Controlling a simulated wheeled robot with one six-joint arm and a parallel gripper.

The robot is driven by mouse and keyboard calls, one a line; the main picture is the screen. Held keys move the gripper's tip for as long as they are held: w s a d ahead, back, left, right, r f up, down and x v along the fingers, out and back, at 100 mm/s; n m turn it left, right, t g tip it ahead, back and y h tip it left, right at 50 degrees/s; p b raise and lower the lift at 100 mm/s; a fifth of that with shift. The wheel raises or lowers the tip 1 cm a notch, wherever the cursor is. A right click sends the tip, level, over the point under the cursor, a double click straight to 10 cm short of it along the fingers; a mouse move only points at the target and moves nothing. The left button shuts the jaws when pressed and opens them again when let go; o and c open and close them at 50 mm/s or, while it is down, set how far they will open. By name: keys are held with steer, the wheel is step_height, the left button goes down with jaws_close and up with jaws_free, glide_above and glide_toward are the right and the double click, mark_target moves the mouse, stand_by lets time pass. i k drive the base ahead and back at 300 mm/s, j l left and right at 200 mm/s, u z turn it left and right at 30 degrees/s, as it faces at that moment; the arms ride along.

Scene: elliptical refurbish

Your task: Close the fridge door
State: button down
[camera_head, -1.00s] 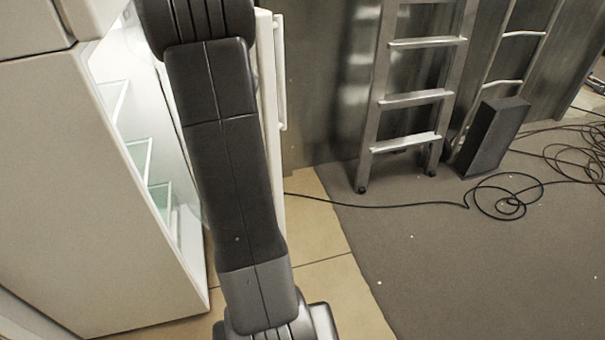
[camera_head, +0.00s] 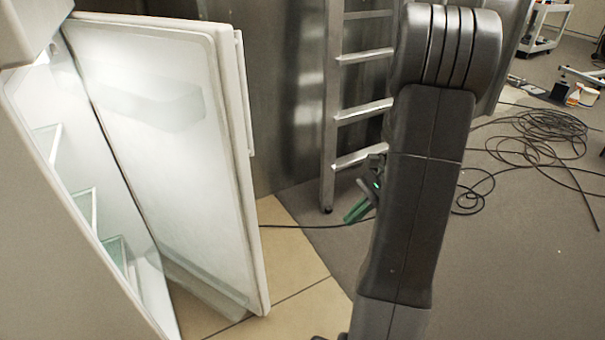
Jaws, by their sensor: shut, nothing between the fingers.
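The fridge (camera_head: 50,240) stands at the left, its lit interior showing glass shelves (camera_head: 82,203). Its white door (camera_head: 165,130) stands wide open, with its inner side facing me. A long handle (camera_head: 244,95) runs along the upper outer edge of the door. My gripper (camera_head: 362,205), with green fingertips, shows partly behind my arm, to the right of the door and apart from it in the picture. It is shut and empty. My arm hides part of the gripper.
A metal ladder (camera_head: 362,113) leans at the back wall, behind my gripper. A black cable (camera_head: 545,135) lies coiled on the grey floor at the right. Tan tiles (camera_head: 290,265) between door and grey floor are clear. A cart (camera_head: 545,25) stands far back.

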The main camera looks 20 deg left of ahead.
mark_target(169, 97)
steer(key=i+z, duration=0.1)
steer(key=z, duration=1.6)
steer(key=i+j+z, duration=0.1)
steer(key=z, duration=0.4)
steer(key=j+z, duration=0.2)
steer(key=z, duration=0.3)
steer(key=j+u, duration=0.4)
steer(key=i+j+u, duration=0.15)
steer(key=u, duration=0.25)
steer(key=j+u, duration=0.1)
steer(key=u, duration=0.35)
steer(key=j+u, duration=0.15)
steer(key=u, duration=0.35)
steer(key=j+u, duration=0.1)
steer(key=u, duration=0.35)
steer(key=i+j+u, duration=0.1)
steer(key=u, duration=0.35)
steer(key=j+u, duration=0.1)
steer(key=u, duration=0.4)
steer(key=i+u, duration=0.1)
steer(key=u, duration=0.35)
steer(key=i+j+u, duration=0.1)
steer(key=u, duration=0.35)
